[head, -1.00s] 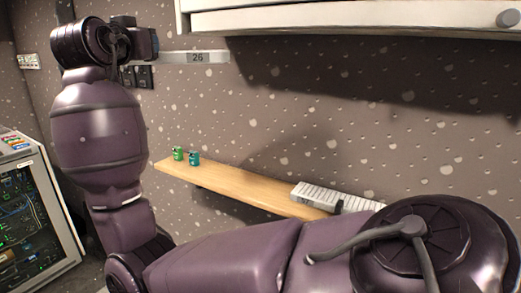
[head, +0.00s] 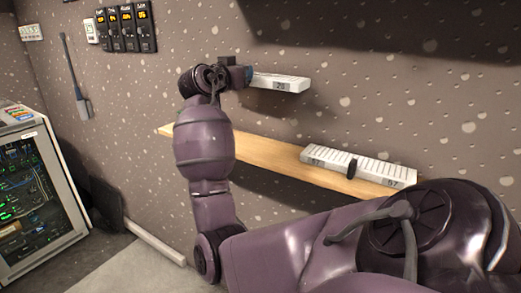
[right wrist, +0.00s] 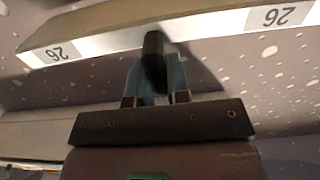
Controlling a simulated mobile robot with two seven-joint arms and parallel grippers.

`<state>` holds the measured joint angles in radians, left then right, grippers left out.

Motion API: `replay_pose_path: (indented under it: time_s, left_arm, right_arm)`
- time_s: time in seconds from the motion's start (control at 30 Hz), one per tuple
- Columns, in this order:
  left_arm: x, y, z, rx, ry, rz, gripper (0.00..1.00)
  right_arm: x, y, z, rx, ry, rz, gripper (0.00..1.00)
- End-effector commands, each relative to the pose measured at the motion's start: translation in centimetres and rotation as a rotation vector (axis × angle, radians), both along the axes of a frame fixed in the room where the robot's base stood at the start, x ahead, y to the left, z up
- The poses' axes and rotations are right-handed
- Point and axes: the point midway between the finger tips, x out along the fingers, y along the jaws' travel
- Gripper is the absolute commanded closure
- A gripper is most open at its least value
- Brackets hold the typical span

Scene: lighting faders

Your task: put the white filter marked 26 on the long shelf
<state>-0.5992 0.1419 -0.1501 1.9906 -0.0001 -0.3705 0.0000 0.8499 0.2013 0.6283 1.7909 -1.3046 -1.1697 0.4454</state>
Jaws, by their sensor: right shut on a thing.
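The white filter marked 26 (head: 283,83) is in the air in front of the speckled wall, above the long wooden shelf (head: 265,153). My right gripper (head: 247,76) is shut on it, holding it by its left part in the head view. In the right wrist view the filter (right wrist: 205,28) spans the top, with two 26 labels upside down, and the gripper fingers (right wrist: 155,78) close on its dark grip. My left gripper is not in view.
A white ribbed filter marked 57 (head: 385,170) lies on the right part of the shelf, with a dark grip in front. The shelf left of it looks clear, though my arm hides part. A rack cabinet (head: 40,205) stands at the left.

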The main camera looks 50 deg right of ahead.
Motion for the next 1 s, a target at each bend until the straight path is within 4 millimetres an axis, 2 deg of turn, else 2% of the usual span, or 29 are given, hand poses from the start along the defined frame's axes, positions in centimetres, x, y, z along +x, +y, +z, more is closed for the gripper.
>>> replay_pose_path:
  time_s: [0.6,0.7,0.87,1.0]
  left_arm:
    - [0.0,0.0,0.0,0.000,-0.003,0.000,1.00]
    - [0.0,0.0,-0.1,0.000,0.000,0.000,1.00]
    - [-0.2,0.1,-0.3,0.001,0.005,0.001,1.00]
    - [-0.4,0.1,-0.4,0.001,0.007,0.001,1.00]
  right_arm:
    - [0.0,0.0,-12.7,-0.001,0.007,0.001,1.00]
    - [0.0,0.1,-14.1,0.000,0.005,0.001,1.00]
    - [0.0,0.0,-15.1,-0.001,0.003,0.000,1.00]
    - [0.0,0.0,-16.6,0.000,0.006,0.000,1.00]
